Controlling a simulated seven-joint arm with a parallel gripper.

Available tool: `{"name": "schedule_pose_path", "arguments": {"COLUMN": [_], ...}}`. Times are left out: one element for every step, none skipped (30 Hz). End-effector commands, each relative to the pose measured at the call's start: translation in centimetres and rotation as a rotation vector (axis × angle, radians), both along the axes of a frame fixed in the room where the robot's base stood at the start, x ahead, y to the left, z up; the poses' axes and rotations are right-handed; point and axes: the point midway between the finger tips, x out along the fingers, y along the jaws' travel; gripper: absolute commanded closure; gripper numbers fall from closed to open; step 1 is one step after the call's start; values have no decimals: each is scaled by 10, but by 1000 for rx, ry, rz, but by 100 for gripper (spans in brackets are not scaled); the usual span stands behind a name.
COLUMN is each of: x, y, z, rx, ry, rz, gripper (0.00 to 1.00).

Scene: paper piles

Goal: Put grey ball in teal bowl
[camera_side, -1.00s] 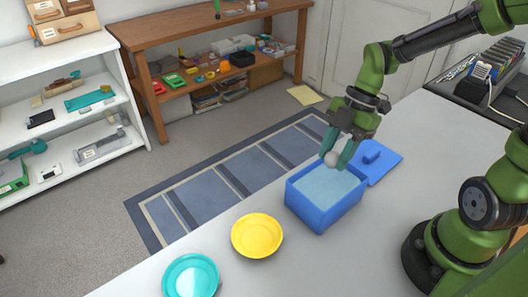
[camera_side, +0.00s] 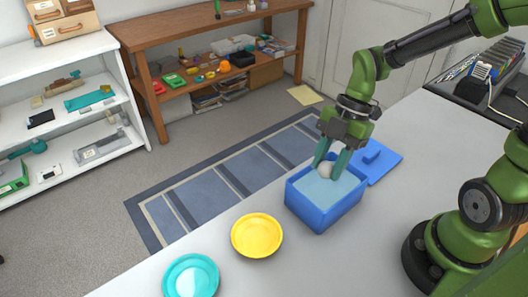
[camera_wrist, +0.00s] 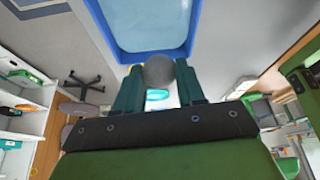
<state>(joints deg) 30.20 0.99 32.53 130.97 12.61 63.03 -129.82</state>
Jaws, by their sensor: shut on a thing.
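My gripper (camera_side: 331,165) is shut on the grey ball (camera_side: 325,172), which sits between its teal fingertips. The ball is just above the back rim of the blue box (camera_side: 325,210). In the wrist view the grey ball (camera_wrist: 159,70) shows between the two fingers, with the box's blue rim (camera_wrist: 108,40) beyond it. The teal bowl (camera_side: 191,276) stands upright near the bottom of the side view, left of the box and well apart from my gripper. The bowl's inside shows no ball.
A yellow bowl (camera_side: 257,235) stands between the teal bowl and the blue box. A blue lid (camera_side: 377,163) with a handle lies on the grey table (camera_side: 420,130) to the right of the box. The table's left edge runs close by the bowls.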

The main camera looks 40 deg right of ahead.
Motion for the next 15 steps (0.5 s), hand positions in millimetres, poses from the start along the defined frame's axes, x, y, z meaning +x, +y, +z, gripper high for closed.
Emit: {"name": "schedule_pose_path", "arguments": {"x": [1,3,5,7,9,11,13,15,17,19,20,21,22,22,22], "y": [16,25,37,46,56,69,79,89,103,114,125,140,151,163,178], "z": [-1,-1,-1,-1,0,0,0,1,1,1,1,0,0,-1,-2], "rx": [3,4,4,4,4,4,4,4,3,4,3,4,2,3,2], "ry": [0,0,-1,0,0,0,0,1,0,-1,0,2,0,1,0], "rz": [56,87,132,167,200,246,277,310,354,386,419,462,494,526,570], "gripper": [91,91,91,91,91,91,91,91,91,91,91,91,91,91,91]}}
